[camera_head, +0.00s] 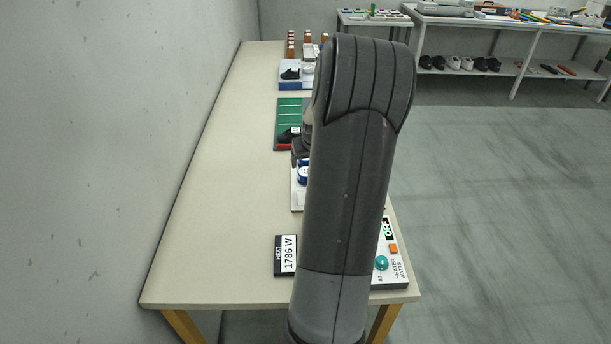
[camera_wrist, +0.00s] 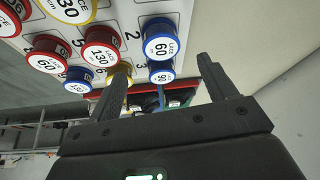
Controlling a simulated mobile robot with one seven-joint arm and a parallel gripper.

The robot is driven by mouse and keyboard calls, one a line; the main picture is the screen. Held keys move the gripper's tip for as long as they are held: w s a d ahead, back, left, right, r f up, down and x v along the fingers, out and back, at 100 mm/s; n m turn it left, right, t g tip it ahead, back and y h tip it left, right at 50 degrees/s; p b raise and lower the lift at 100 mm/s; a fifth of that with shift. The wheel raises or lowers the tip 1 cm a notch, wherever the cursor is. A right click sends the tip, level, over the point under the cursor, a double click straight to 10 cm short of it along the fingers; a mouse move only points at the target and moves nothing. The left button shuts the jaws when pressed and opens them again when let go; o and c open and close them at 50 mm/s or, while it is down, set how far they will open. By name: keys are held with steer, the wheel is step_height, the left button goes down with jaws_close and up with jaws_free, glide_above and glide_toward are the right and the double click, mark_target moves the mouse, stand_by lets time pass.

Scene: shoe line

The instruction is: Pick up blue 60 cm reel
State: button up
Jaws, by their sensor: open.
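In the wrist view, a blue reel labelled 60 (camera_wrist: 160,38) stands on a white numbered board (camera_wrist: 200,18). A second blue round face, also seemingly marked 60 (camera_wrist: 160,71), shows just below it. Whether this is a separate reel is unclear. Another blue-rimmed reel (camera_wrist: 77,79) is further left. My gripper (camera_wrist: 162,64) is open and empty, its two fingers either side of the blue column in the picture, apart from it. In the head view a blue-rimmed reel (camera_head: 303,174) shows left of my arm, which hides most of the board and my gripper.
Red reels marked 130 (camera_wrist: 101,45) and yellow reels (camera_wrist: 68,8) stand close by on the board. The left side of the table (camera_head: 225,200) is clear.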

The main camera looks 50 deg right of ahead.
steer(key=shift+x, duration=4.3)
steer(key=shift+w, duration=0.15)
steer(key=shift+c, duration=0.5)
steer(key=c, duration=1)
steer(key=shift+o, duration=0.2)
steer(key=shift+r, duration=0.15)
